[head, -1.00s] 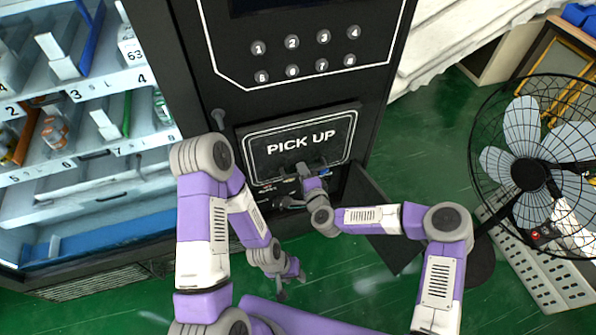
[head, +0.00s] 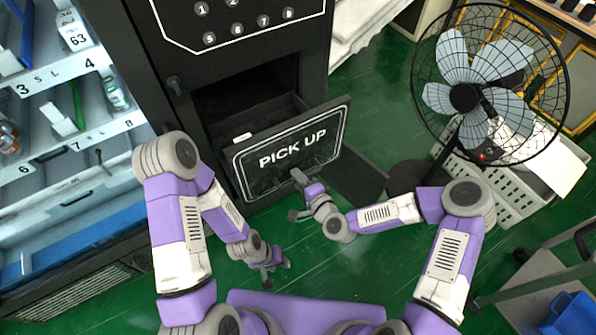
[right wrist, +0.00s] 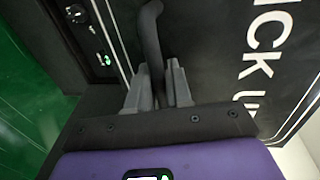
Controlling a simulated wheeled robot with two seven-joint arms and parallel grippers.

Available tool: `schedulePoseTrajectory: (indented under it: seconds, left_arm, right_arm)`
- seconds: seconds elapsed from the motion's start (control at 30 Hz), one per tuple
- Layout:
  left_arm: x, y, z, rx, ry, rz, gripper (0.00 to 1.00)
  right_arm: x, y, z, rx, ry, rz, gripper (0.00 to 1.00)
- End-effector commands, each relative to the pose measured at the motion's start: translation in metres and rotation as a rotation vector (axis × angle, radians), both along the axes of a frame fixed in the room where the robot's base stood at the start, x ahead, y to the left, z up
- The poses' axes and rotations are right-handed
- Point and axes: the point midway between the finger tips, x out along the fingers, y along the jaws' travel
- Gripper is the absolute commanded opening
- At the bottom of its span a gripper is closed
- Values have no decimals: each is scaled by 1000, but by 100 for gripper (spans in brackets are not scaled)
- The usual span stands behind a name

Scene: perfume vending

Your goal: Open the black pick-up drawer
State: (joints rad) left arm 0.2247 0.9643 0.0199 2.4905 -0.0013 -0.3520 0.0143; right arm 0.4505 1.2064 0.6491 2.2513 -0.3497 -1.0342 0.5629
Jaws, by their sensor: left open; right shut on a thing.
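The black pick-up drawer (head: 285,133) stands pulled out from the vending machine, with its "PICK UP" front apart from the body and a dark opening behind it. My right gripper (head: 303,180) is at the lower middle of that front. In the right wrist view its fingers (right wrist: 158,88) are shut on the dark curved handle (right wrist: 152,35). The lettered drawer front (right wrist: 220,50) fills the right of that view. My left gripper (head: 268,274) is open and empty, low over the floor in front of the machine, apart from the drawer.
A small white item (head: 243,137) shows at the drawer's left inside edge. A black fan (head: 465,97) stands to the right, beside a white perforated crate (head: 505,195). Glass-front shelves (head: 60,150) are at the left. Green floor (head: 330,265) is clear in front.

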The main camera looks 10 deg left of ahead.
Motion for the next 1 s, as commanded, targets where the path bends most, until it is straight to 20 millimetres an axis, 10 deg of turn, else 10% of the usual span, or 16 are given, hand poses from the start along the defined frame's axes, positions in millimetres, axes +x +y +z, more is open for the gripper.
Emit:
schedulePoseTrajectory:
  seconds: [0.53,0.57,0.63,1.0]
  left_arm:
    - [0,0,-1,0,0,0,43]
    - [0,0,-1,0,0,0,43]
    - [0,0,-1,0,0,0,43]
    - [0,0,1,0,0,0,43]
  right_arm:
    - [-6,0,0,-1,-2,12,0]
    - [-6,0,0,-1,-2,12,24]
    - [-6,0,0,-1,-2,12,35]
    - [-10,-3,1,-1,1,12,36]
